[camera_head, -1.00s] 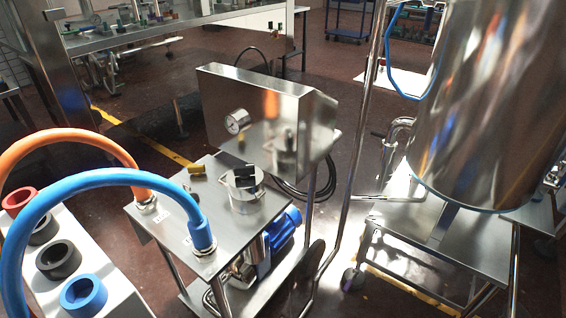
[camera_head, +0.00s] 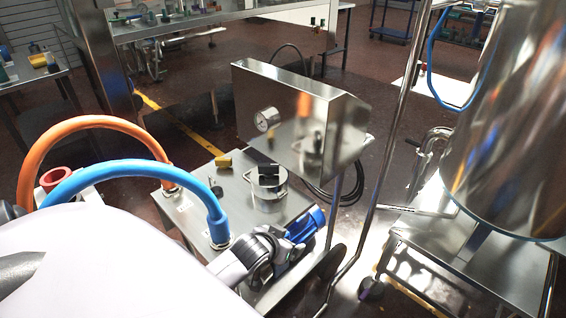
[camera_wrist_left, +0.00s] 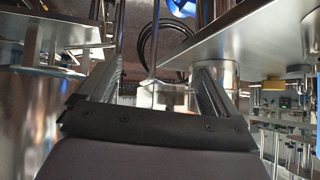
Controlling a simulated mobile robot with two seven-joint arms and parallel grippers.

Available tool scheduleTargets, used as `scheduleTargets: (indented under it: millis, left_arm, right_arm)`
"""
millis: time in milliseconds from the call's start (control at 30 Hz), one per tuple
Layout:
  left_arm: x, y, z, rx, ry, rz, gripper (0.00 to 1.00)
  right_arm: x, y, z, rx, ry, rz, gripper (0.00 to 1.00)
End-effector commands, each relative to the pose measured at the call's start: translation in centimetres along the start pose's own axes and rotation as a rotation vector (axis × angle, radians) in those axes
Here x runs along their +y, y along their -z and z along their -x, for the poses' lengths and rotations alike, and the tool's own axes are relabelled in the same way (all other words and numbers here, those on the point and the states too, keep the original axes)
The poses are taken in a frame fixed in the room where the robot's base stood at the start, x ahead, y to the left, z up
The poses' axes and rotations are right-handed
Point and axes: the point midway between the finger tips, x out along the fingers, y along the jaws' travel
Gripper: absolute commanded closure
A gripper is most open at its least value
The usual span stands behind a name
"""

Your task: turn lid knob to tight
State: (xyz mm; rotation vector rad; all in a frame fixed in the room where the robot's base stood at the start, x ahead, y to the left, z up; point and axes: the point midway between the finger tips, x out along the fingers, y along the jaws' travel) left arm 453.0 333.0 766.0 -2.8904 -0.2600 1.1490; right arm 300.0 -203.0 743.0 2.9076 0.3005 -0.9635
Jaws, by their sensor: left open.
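In the head view a small round steel pot (camera_head: 268,188) stands on the steel cart top (camera_head: 190,213). A black knob (camera_head: 265,169) sits on its lid. I cannot read whether the knob is tight. My left arm comes in from the lower left, and its wrist (camera_head: 262,245) is at the cart's near edge, in front of the pot and apart from the knob. In the left wrist view my left gripper (camera_wrist_left: 160,80) shows its two fingers spread with nothing held between them. The knob is not identifiable there. My right gripper is in neither view.
Orange (camera_head: 75,125) and blue (camera_head: 130,167) hoses arch over the cart's left side. A steel box with a gauge (camera_head: 300,120) stands behind the pot. A blue motor (camera_head: 305,224) sits beside the cart top. A large steel tank (camera_head: 510,130) is at right.

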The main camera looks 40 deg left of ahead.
Motion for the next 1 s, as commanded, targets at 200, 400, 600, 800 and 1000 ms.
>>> scheduleTargets:
  millis: [200,400,600,800,1000]
  left_arm:
    - [-6.2,8.4,-1.4,-0.022,0.170,0.173,0.07]
    - [-10.7,14.1,-0.8,-0.043,0.288,0.343,0.07]
    - [-12.7,16.5,-0.1,-0.055,0.338,0.434,0.07]
    - [-13.2,16.6,-0.8,-0.057,0.345,0.443,0.07]
    - [-13.8,16.3,-2.8,-0.057,0.345,0.441,0.07]
  right_arm:
    - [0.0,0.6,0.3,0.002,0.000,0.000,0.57]
    - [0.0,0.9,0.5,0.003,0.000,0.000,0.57]
    - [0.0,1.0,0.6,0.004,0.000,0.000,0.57]
    - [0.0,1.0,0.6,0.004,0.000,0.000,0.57]
    - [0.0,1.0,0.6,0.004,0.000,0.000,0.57]
